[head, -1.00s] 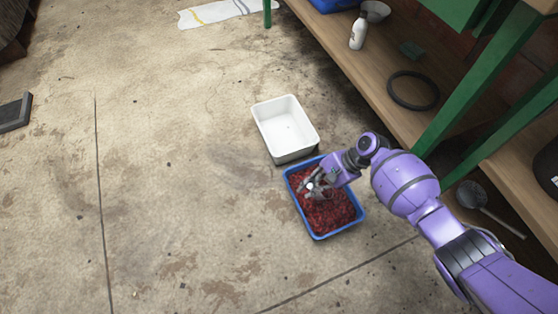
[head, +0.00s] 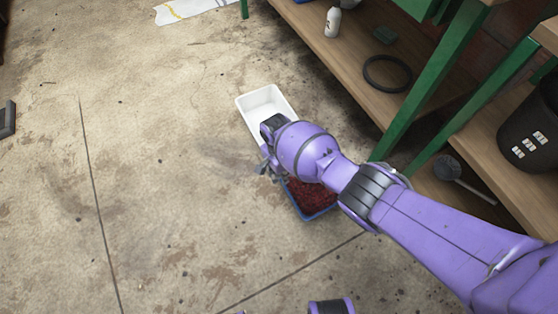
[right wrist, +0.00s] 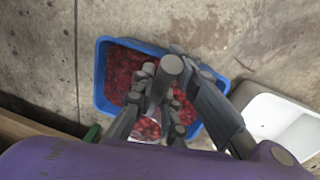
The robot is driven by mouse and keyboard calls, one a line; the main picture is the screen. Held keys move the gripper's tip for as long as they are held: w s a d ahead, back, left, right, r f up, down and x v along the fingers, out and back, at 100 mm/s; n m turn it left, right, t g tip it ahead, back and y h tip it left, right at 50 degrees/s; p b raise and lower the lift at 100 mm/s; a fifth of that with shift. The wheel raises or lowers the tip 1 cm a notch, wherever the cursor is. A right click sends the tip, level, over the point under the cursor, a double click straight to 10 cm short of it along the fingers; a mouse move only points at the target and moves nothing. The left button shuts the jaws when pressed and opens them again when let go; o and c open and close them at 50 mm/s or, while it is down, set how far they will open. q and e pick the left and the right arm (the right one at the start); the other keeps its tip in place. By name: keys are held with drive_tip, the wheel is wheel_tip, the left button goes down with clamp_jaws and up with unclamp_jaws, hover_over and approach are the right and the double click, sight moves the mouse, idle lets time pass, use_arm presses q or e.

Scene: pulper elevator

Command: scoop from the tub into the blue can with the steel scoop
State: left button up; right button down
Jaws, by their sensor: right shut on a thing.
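The blue-rimmed tub (head: 318,214) stands on the floor, holding red cherry-like fruit (head: 312,192). My arm hides much of it in the head view. The tub also shows in the right wrist view (right wrist: 101,75). My right gripper (head: 267,166) is over the tub's left side. In the right wrist view its fingers (right wrist: 155,118) are shut on a shiny grey piece that looks like the steel scoop (right wrist: 157,92), above the fruit. The fingers hide part of the scoop, and I cannot tell its load. I cannot make out a blue can. My left gripper is out of view.
An empty white bin (head: 262,98) stands just beyond the tub. To the right are wooden shelves with green legs (head: 425,85), a black ring (head: 387,74), a white bottle (head: 333,22), a dark bucket (head: 530,130) and a strainer (head: 447,168).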

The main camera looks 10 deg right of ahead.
drive_tip(key=shift+a+h, duration=0.1)
drive_tip(key=shift+h, duration=0.3)
drive_tip(key=shift+r, duration=0.1)
drive_tip(key=shift+r+p, duration=1.9)
drive_tip(key=shift+r, duration=0.7)
drive_tip(key=shift+f, duration=0.1)
